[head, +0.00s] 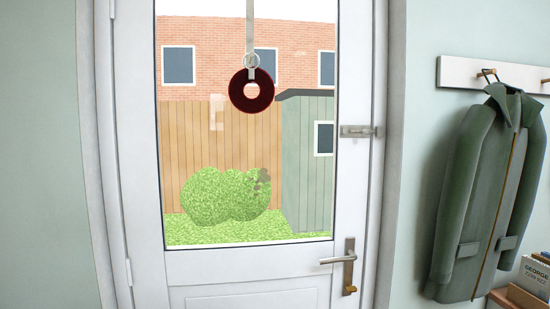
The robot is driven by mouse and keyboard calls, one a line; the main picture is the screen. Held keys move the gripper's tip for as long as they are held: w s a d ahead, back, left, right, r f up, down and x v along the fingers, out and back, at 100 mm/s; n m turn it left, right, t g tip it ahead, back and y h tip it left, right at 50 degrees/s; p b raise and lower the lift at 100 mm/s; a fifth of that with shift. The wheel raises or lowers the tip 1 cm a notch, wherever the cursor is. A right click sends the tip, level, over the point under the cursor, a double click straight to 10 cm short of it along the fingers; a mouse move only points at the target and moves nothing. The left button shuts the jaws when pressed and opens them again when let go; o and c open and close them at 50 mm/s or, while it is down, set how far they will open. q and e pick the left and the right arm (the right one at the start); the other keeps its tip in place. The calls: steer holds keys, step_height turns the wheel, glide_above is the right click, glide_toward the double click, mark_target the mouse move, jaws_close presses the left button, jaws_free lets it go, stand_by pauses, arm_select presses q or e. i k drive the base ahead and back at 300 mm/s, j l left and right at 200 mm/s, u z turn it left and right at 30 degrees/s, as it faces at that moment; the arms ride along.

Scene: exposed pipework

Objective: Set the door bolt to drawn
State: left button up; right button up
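The bolt's knob is too small to make out clearly, and I cannot tell for sure how far the bar is slid. Neither of my grippers shows in the head view.
A lever handle (338,260) on a brass plate sits below the bolt. A green coat (490,190) hangs from a peg rail (460,73) at the right. Books (536,275) lie below it.

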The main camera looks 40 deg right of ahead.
mark_target(366, 132)
steer(key=z, duration=1.85)
